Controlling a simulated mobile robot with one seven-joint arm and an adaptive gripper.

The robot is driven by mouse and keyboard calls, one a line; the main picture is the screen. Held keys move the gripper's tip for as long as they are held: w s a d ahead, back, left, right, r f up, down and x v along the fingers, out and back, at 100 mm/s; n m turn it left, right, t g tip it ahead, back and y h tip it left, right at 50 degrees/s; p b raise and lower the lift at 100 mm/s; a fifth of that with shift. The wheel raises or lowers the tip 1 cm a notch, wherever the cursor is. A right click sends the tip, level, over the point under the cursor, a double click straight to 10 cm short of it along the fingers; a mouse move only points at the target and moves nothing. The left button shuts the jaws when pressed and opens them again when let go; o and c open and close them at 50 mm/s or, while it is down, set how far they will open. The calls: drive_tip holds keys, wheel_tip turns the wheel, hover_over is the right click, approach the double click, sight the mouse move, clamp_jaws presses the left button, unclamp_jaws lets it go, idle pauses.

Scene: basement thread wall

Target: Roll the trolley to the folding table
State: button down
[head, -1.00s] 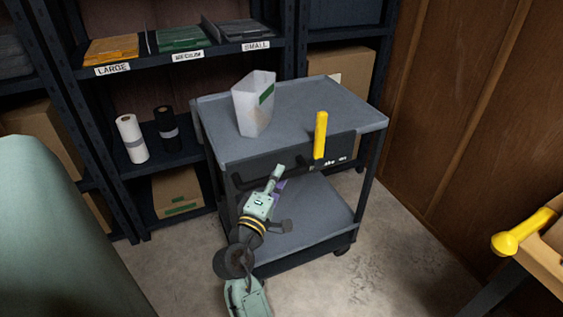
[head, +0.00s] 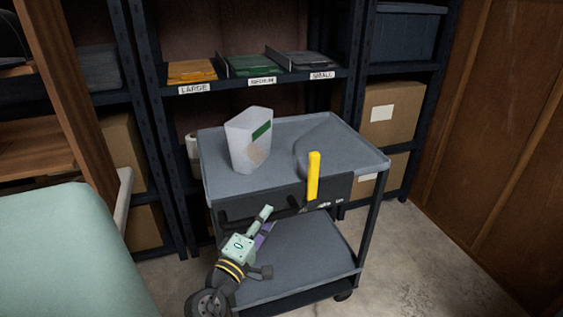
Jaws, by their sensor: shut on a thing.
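The grey two-deck trolley (head: 300,186) stands upright on the floor in the middle of the head view. Its dark front handle (head: 285,211) is partly hidden by my gripper. My gripper (head: 264,215) is shut on that handle at the trolley's near side. A white open bin (head: 249,141) with a green patch stands on the top deck. A yellow upright piece (head: 313,176) shows at the trolley's front edge. I cannot make out a folding table in this view.
Dark shelving behind the trolley holds orange, green and grey trays (head: 262,67) and cardboard boxes (head: 388,114). A wooden post (head: 72,95) stands at left. A wood-panelled wall (head: 500,130) closes the right. Bare concrete floor (head: 410,260) lies right of the trolley.

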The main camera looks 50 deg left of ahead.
sight(219, 218)
drive_tip(key=s+a+p, duration=0.1)
drive_tip(key=s+a, duration=0.4)
drive_tip(key=s, duration=0.7)
drive_tip(key=shift+s, duration=0.2)
drive_tip(key=c, duration=1.5)
unclamp_jaws()
